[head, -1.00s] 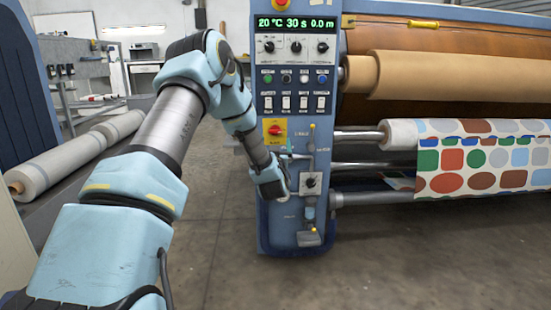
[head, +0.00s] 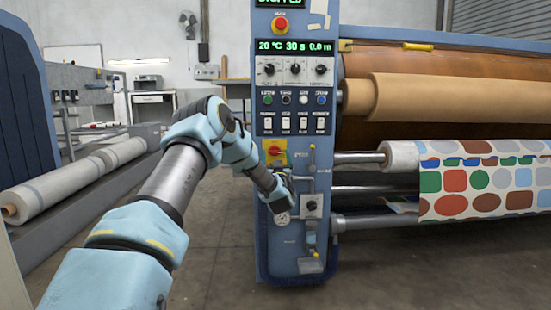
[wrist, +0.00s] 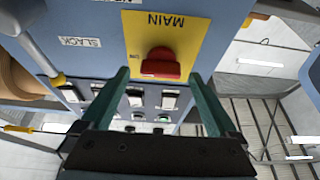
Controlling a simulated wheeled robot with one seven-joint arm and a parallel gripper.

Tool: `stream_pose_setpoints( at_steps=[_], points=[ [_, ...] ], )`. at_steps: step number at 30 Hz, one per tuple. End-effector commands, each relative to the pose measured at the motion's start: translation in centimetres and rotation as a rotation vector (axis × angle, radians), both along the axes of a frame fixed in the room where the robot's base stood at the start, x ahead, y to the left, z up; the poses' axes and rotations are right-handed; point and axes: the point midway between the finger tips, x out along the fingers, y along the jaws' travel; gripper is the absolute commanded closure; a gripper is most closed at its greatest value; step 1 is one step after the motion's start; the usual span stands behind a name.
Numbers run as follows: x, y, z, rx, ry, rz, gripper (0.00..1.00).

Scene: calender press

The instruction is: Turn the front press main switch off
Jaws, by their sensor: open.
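The main switch is a red knob (head: 275,151) on a yellow plate at the left of the press's blue control column (head: 295,265). In the wrist view, the red knob (wrist: 160,65) is on its yellow plate (wrist: 190,32), with the word MAIN upside down. A small label beside the knob is too small to read surely. My gripper (wrist: 158,76) is open, with one teal finger on each side of the knob's near side. I cannot tell whether either finger touches it. In the head view my wrist is just below the switch, and the fingers are hard to make out.
Above the switch are a row of white rocker switches (head: 303,124), coloured buttons, dials and a green display (head: 295,47). A red emergency button (head: 281,25) is on top. A lever (head: 311,165) and a dial (head: 311,205) are close right. Rollers with patterned fabric (head: 490,182) extend right.

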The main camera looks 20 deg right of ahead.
Motion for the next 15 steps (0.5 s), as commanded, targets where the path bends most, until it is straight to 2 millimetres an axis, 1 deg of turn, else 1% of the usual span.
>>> stream_pose_setpoints(
  at_steps=[3,11,13,15],
  points=[
    [0.59,-0.07,0.22,-0.001,0.000,0.000,0.05],
    [0.68,-0.10,0.28,0.000,0.001,0.000,0.05],
    [0.68,-0.10,0.28,0.000,0.001,0.000,0.11],
    [0.67,-0.10,0.27,0.000,0.001,0.000,0.19]
  ],
)
